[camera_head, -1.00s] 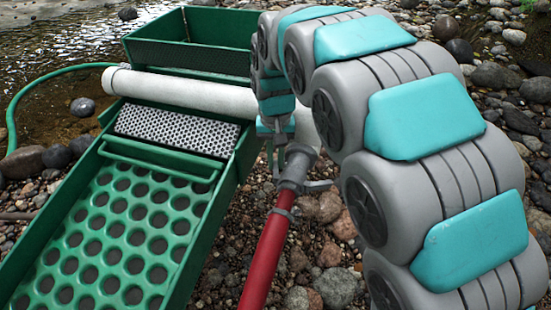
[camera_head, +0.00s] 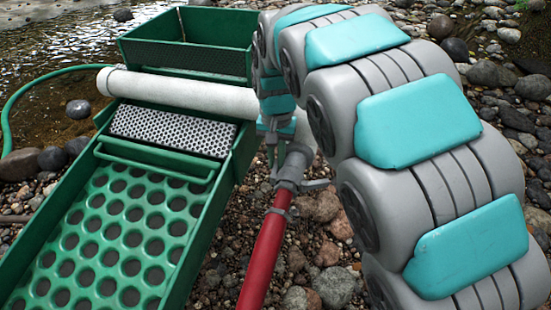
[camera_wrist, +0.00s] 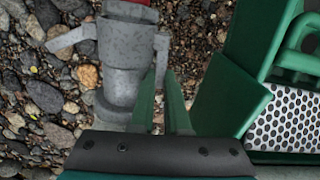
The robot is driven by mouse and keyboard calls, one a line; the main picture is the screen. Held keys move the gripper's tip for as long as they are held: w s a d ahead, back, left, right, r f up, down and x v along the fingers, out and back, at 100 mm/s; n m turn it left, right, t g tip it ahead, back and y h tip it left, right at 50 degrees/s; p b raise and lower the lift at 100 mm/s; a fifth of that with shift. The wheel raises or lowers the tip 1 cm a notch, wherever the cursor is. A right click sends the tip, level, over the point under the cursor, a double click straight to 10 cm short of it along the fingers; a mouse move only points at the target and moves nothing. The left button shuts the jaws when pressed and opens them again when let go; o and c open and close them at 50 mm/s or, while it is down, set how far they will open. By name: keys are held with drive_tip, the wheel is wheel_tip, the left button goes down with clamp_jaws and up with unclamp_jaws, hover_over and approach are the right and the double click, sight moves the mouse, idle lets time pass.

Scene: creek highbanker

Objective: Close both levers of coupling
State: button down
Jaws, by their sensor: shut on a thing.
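The grey metal coupling (camera_head: 291,166) joins the end of the red hose (camera_head: 264,258) beside the green sluice. In the wrist view the coupling (camera_wrist: 124,55) stands left of my fingers. One lever (camera_wrist: 70,38) sticks out to the left, apart from the coupling body; it shows at the right in the head view (camera_head: 317,184). The other lever (camera_wrist: 161,48) hangs down near the coupling's side, its end between my green fingertips. My gripper (camera_wrist: 161,74) is shut on this lever. In the head view my gripper is small and partly hidden by the coupling and my arm.
The green sluice box (camera_head: 228,175) with its perforated tray (camera_head: 120,235) stands close beside the coupling. A white pipe (camera_head: 180,92) crosses it behind my gripper. A green hose (camera_head: 40,80) runs off at the left. Stones and gravel (camera_head: 325,230) cover the ground.

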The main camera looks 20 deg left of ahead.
drive_tip(key=c, duration=0.9)
unclamp_jaws()
wheel_tip(320, 180, up, 8)
drive_tip(key=d+n, duration=0.1)
drive_tip(key=n, duration=0.2)
drive_tip(key=s+d+m, duration=0.2)
drive_tip(key=s+d, duration=0.1)
drive_tip(key=d, duration=1.3)
drive_tip(key=s+d+f+m+g, duration=0.1)
drive_tip(key=s+d+f+m, duration=0.1)
drive_tip(key=s+d, duration=0.8)
drive_tip(key=shift+d+f, duration=0.25)
drive_tip(key=shift+d, duration=1.25)
